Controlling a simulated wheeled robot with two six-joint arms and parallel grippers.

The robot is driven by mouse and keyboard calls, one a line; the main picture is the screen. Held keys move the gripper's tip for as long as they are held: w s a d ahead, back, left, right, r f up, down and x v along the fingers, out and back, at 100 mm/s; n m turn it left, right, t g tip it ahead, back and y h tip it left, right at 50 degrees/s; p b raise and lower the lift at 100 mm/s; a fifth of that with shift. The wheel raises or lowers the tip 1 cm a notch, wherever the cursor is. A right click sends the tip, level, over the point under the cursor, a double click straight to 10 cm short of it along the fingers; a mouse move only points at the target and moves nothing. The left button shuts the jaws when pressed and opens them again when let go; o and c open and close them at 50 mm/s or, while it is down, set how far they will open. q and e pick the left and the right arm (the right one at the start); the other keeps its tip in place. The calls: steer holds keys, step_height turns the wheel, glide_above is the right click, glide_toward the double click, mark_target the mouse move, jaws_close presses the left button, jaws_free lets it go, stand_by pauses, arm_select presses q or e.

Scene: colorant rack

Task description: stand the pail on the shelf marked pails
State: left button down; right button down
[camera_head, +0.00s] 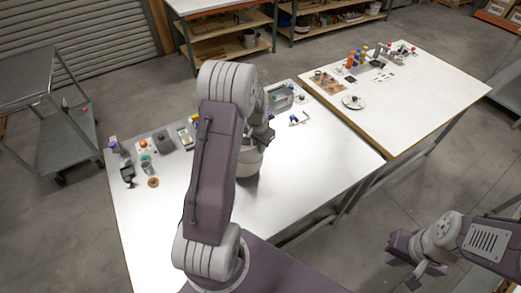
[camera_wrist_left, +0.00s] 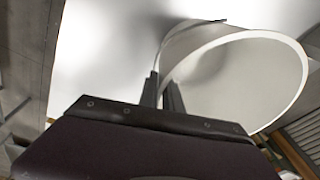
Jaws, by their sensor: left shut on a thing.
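The pail (camera_head: 247,162) is pale and round and shows partly behind my left arm, over the near white table. In the left wrist view the pail's open rim (camera_wrist_left: 285,45) fills the upper right, and its inside looks empty. My left gripper (camera_head: 262,138) is shut on the pail at its upper edge. The fingers (camera_wrist_left: 162,92) show there, but whether they pinch the rim or a handle is unclear. My right gripper (camera_head: 430,271) hangs empty at the lower right, its jaw gap unclear. No shelf mark is readable.
Shelves (camera_head: 225,45) stand under the benches at the back. The near white table (camera_head: 310,175) has clear room to the right. Small items, including a brown ring (camera_head: 153,183), line its left side. A second white table (camera_head: 420,95) and a grey cart (camera_head: 70,140) stand nearby.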

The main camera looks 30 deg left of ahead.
arm_select(q)
steer(key=shift+w+f, duration=0.35)
steer(key=shift+w, duration=0.2)
steer(key=shift+w+f, duration=0.3)
steer(key=shift+w, duration=0.25)
step_height(320, 180, down, 4)
steer(key=shift+r+p, duration=0.1)
steer(key=shift+p, duration=0.65)
steer(key=shift+f, duration=0.25)
steer(key=c, duration=1.5)
jaws_free()
steer(key=shift+s+d, duration=0.1)
steer(key=shift+c, duration=0.2)
